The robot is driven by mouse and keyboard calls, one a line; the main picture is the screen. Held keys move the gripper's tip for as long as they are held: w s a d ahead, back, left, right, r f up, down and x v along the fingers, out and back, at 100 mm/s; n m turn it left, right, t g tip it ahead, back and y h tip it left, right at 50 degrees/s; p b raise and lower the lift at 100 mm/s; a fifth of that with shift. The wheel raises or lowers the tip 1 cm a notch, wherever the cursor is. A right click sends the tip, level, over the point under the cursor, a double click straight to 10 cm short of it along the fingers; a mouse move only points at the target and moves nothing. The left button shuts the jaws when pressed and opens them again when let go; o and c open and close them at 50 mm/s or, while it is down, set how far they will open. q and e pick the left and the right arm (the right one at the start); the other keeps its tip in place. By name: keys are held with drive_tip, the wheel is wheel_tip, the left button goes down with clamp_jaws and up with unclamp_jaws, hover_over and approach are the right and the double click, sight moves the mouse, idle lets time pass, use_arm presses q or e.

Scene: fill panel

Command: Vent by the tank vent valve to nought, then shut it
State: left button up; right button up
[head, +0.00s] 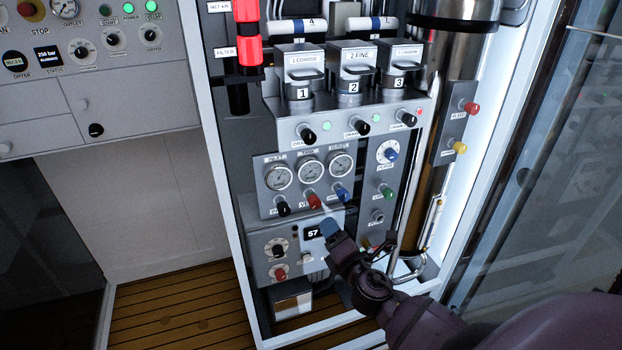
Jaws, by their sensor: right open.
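The fill panel (268,200) stands in the middle of the head view with three round gauges in a row. The middle gauge (311,172) seems to be labelled for the tank; its needle is too small to read. Below the gauges are a black knob (284,209), a red knob (314,200) and a blue knob (342,194). Their labels are too small to tell which is the tank vent valve. My right gripper (332,232) is open, just below these knobs, in front of the lower panel. It appears apart from them. My left gripper is out of view.
Green (387,192) and other knobs are right of the gauges. A bent metal pipe (410,268) runs close to my right arm. A glass door (550,170) stands at the right.

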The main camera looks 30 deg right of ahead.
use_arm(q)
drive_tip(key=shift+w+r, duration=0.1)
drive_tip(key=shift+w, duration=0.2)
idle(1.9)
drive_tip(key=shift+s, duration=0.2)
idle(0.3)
